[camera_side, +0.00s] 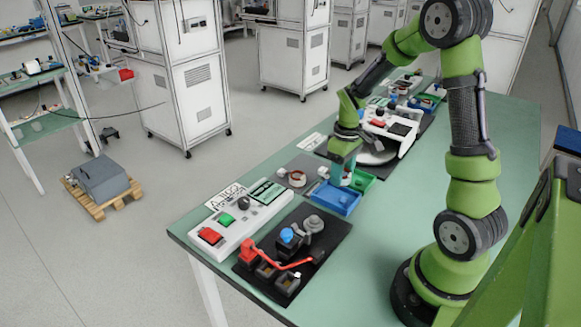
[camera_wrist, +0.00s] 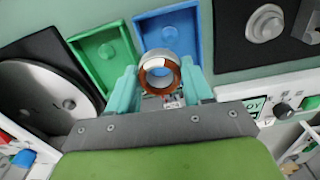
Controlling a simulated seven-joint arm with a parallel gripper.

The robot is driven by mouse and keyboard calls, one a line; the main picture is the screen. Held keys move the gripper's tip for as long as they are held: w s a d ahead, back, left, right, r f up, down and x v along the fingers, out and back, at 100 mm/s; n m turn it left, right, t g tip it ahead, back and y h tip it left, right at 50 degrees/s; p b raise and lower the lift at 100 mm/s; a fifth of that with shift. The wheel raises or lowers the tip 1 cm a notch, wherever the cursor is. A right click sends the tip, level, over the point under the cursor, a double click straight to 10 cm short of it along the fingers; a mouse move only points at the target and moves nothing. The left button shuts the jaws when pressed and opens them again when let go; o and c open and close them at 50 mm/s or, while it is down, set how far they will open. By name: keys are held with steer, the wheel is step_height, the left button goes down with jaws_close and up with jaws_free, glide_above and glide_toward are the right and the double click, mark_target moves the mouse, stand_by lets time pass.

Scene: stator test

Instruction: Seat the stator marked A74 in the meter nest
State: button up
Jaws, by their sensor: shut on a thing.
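My gripper (camera_wrist: 160,80) is shut on a stator (camera_wrist: 172,57), a silver ring with a copper-coloured winding inside, held between two teal fingers. In the wrist view it overlaps the blue tray (camera_wrist: 188,35). No A74 marking can be read on it. A reddish ring (camera_side: 297,177) sits on a grey plate left of the trays. I cannot tell which fixture is the meter nest.
A white meter box (camera_side: 238,226) with red and green buttons lies front left. Beside it, a black board (camera_side: 322,250) carries a round grey part (camera_side: 313,223), a blue-topped part and red cable. A silver disc (camera_side: 375,153) lies behind the trays.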

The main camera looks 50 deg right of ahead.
steer(key=shift+s+a, duration=0.25)
steer(key=shift+a, duration=0.1)
steer(key=w+a+r+n, duration=0.25)
steer(key=a+n, duration=0.25)
steer(key=a, duration=0.3)
steer(key=n, duration=1.2)
glide_toward(314, 217)
steer(key=shift+f, duration=2.3)
steer(key=shift+f, duration=0.3)
steer(key=shift+f, duration=0.7)
steer(key=shift+f, duration=0.4)
